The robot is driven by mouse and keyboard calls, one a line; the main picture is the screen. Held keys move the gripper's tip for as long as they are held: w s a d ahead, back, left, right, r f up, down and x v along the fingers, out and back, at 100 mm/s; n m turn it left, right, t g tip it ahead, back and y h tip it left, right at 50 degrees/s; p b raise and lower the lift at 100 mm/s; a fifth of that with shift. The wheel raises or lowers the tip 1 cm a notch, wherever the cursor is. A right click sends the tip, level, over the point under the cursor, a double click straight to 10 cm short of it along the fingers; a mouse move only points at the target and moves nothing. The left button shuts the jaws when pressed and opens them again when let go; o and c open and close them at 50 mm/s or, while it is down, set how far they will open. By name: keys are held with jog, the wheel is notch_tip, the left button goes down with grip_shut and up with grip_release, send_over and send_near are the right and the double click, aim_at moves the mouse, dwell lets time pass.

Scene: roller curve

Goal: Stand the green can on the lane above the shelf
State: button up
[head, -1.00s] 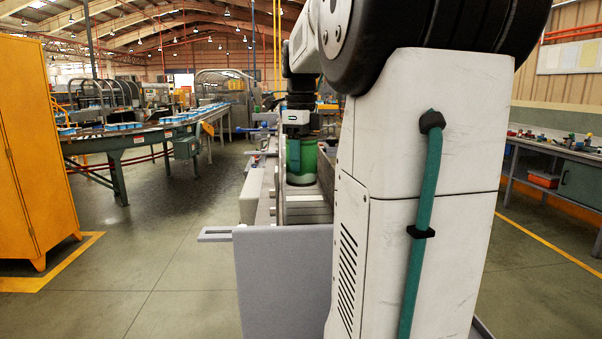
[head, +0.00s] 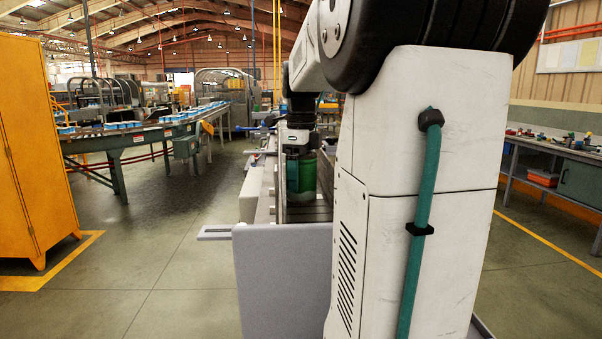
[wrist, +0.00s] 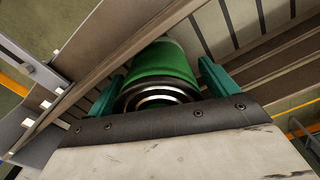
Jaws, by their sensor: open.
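The green can (wrist: 162,62) stands between the two teal fingers of my gripper (wrist: 160,82) in the wrist view, its dark rim and silver rings towards the camera. The fingers are apart, one on each side of it, with a visible gap at the right finger. In the head view the can (head: 300,176) shows below my gripper (head: 299,153), inside the grey lane structure. The can's base is hidden, so I cannot tell what it touches. Brown and grey slatted surfaces of the lane (wrist: 275,55) lie beside it.
A long rail (wrist: 125,50) runs diagonally close beside the can in the wrist view. A grey end panel (head: 283,280) closes the near side of the structure. A yellow cabinet (head: 35,150) and a conveyor (head: 130,135) stand to the left, with open floor between.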

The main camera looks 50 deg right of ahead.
jog(key=shift+r, duration=0.1)
notch_tip(320, 180, up, 12)
jog(key=shift+r, duration=0.1)
dwell(0.4)
